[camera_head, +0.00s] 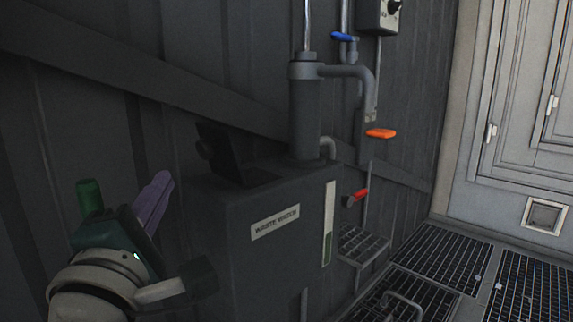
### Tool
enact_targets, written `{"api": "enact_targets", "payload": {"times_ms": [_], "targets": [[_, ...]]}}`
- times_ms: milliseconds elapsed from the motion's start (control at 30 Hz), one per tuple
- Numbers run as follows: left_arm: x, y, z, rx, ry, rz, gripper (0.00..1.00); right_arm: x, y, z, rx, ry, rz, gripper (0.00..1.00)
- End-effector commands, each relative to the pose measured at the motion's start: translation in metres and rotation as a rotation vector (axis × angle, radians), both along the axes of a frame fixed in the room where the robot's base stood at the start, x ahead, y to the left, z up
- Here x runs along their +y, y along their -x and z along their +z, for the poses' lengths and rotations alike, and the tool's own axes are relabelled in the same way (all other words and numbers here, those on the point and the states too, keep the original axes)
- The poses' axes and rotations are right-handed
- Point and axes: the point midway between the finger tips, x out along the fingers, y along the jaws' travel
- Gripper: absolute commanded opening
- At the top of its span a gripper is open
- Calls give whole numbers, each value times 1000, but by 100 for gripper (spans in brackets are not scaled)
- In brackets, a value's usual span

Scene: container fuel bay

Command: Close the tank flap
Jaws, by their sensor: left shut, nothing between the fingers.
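The grey tank (262,255) with a "WASTE WATER" label stands against the dark wall in the camera_head view. Its dark flap (222,150) stands open, tilted up at the left end of the tank's top. A dark area lies on the top just in front of the flap. My left gripper (162,182) is at the lower left, its purple fingers shut and empty, pointing up. In the picture it is left of the flap and below it, apart from it. My right gripper is not in view.
A grey pump column (305,120) with a spout rises from the tank's top, right of the flap. Blue (344,37), orange (380,133) and red (358,195) handles are near the wall pipes. Grated floor (440,255) lies to the right, before pale cabinet doors (525,80).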

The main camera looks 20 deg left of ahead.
Motion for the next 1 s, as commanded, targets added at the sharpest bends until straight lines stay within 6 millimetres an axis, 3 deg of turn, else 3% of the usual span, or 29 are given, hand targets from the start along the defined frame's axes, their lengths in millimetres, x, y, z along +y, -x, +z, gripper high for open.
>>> {"api": "enact_targets", "payload": {"times_ms": [67,333,800,1000], "targets": [[7,-15,4,-4,0,0,0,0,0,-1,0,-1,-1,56],[-5,-46,13,1,0,0,0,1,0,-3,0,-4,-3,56],[-7,-50,16,3,-1,-1,0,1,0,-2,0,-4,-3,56],[-1,-51,22,28,-13,-1,0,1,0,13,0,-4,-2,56]]}}
